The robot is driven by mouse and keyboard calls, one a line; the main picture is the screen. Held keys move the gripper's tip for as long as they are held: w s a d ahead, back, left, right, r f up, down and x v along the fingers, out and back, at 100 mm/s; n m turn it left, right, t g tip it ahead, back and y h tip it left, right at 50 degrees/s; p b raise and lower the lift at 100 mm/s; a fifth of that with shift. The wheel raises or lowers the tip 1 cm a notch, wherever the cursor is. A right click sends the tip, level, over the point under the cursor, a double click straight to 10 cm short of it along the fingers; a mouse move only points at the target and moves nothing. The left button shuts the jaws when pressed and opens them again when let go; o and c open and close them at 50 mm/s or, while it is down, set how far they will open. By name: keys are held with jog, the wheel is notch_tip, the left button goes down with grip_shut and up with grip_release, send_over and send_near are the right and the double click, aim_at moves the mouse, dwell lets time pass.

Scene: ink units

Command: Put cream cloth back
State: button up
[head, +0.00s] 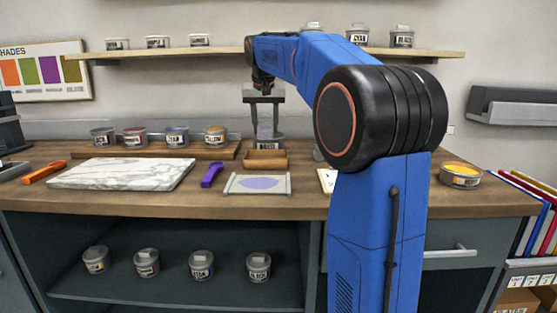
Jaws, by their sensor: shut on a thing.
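My gripper (265,118) points down over the back of the counter, behind the small wooden box (265,165). It is shut on a small grey thing (266,130), which looks like a tin or its knob; I cannot tell which at this size. I cannot make out a plain cream cloth. A flat pale cream sheet with a lilac patch (258,184) lies at the counter's front; I cannot tell whether it is cloth or paper. A cream piece with dark marks (325,180) lies to its right, partly hidden by my arm.
A marble slab (122,174), an orange tool (44,172) and a purple tool (211,175) lie on the counter (215,206). Several tins stand on a wooden riser (160,153). An open yellow tin (460,176) is at right. A shelf (225,54) runs above.

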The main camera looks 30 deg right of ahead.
aim_at(265, 129)
jog(key=shift+f, duration=4.65)
jog(key=shift+f, duration=0.15)
jog(key=o, duration=1)
jog(key=v, duration=1.2)
